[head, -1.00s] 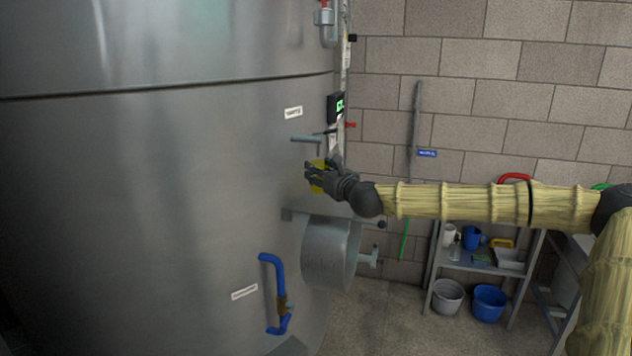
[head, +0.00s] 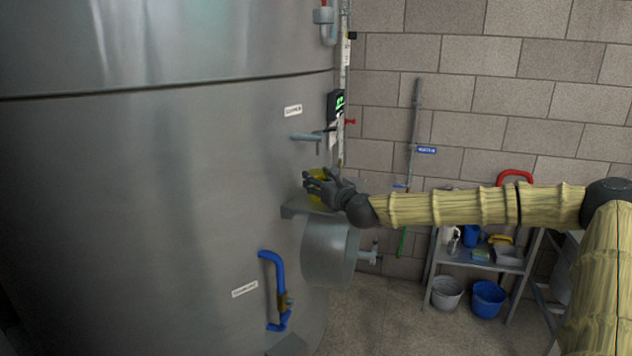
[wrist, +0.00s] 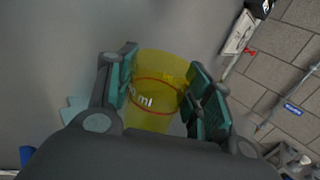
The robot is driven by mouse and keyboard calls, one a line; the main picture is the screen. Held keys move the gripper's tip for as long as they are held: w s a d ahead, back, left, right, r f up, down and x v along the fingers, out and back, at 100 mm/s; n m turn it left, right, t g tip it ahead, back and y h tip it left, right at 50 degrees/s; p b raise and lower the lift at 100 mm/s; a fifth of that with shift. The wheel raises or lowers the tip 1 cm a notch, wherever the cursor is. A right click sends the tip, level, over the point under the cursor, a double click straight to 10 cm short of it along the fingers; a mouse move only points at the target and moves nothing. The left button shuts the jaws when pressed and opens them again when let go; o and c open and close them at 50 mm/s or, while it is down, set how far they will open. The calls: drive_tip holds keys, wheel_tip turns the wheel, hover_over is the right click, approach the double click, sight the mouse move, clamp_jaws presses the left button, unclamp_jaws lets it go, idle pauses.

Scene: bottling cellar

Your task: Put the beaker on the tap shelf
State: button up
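The beaker (wrist: 157,88) is a see-through yellow cup with a red ring and white "ml" lettering. In the wrist view it sits between the finger pads of my gripper (wrist: 162,92), which are closed against its sides. In the head view the beaker (head: 318,190) shows as a yellow patch, partly hidden by my gripper (head: 322,188). The tap shelf (head: 297,208) is a small grey ledge on the tank wall. The beaker is just above it, below the small tap (head: 306,138). I cannot tell whether its base touches the ledge.
The big steel tank (head: 150,200) fills the left. A round manway (head: 330,250) sticks out under the shelf. A blue pipe (head: 272,290) is lower on the tank. A rack (head: 480,262) with cleaning items and two buckets stands at the right by the block wall.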

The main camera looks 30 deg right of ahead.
drive_tip(key=shift+o, duration=1.3)
drive_tip(key=shift+r, duration=0.2)
drive_tip(key=shift+s+f, duration=0.1)
drive_tip(key=shift+s, duration=0.1)
drive_tip(key=s, duration=1.1)
drive_tip(key=shift+s+a, duration=0.3)
drive_tip(key=shift+a, duration=0.1)
